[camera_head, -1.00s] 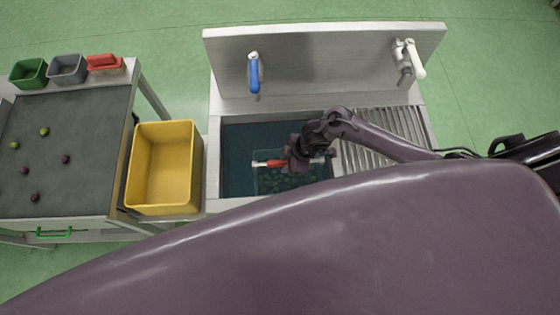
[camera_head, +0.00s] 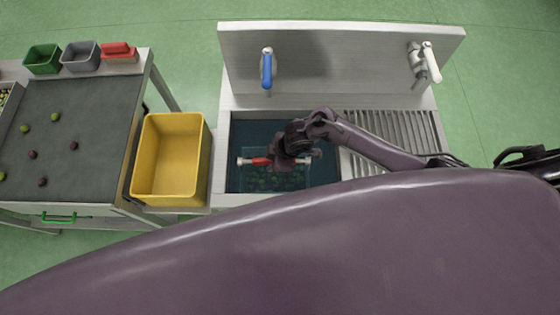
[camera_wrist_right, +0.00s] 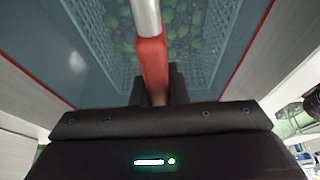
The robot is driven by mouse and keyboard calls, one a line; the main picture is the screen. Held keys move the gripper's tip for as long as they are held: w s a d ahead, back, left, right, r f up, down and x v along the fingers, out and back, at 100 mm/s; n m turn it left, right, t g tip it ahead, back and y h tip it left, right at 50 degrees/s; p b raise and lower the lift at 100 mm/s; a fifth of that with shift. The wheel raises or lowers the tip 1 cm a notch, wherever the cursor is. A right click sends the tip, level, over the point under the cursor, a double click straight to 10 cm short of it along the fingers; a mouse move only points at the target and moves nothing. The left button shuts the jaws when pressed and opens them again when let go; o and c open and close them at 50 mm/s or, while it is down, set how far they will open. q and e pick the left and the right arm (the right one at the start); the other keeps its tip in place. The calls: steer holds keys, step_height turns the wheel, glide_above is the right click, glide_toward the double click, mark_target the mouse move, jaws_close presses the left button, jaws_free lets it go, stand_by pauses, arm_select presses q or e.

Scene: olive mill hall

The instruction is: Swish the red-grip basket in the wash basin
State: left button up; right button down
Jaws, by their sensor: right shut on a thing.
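The red-grip basket (camera_wrist_right: 105,62) is a pale mesh basket holding many green olives, low in the wash basin (camera_head: 246,132). Its bar handle with a red grip (camera_head: 262,161) runs across above it; the grip also shows in the right wrist view (camera_wrist_right: 152,65). My right gripper (camera_head: 286,161) reaches down into the basin from the right and is shut on the red grip, its dark fingers around it (camera_wrist_right: 155,88). The basket looks blurred through the blue-green water in the head view, and the gripper hides part of the handle. My left gripper is out of view.
A blue-handled tap (camera_head: 267,70) and a white-handled tap (camera_head: 428,62) stand at the backsplash. A ribbed drainboard (camera_head: 390,130) lies right of the basin. A yellow crate (camera_head: 172,160) and a dark table (camera_head: 85,120) with small bins and loose olives stand left.

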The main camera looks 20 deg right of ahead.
steer(key=shift+w+a+r, duration=0.1)
steer(key=shift+w+a, duration=0.1)
steer(key=shift+a, duration=0.45)
steer(key=shift+s+d+p, duration=0.2)
steer(key=shift+d+p, duration=0.15)
steer(key=shift+d, duration=0.45)
steer(key=shift+s+d+p, duration=0.2)
steer(key=shift+d, duration=0.4)
steer(key=shift+s+d+p, duration=0.15)
steer(key=shift+d, duration=0.4)
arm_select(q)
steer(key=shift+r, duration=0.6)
arm_select(e)
steer(key=shift+w+r, duration=0.1)
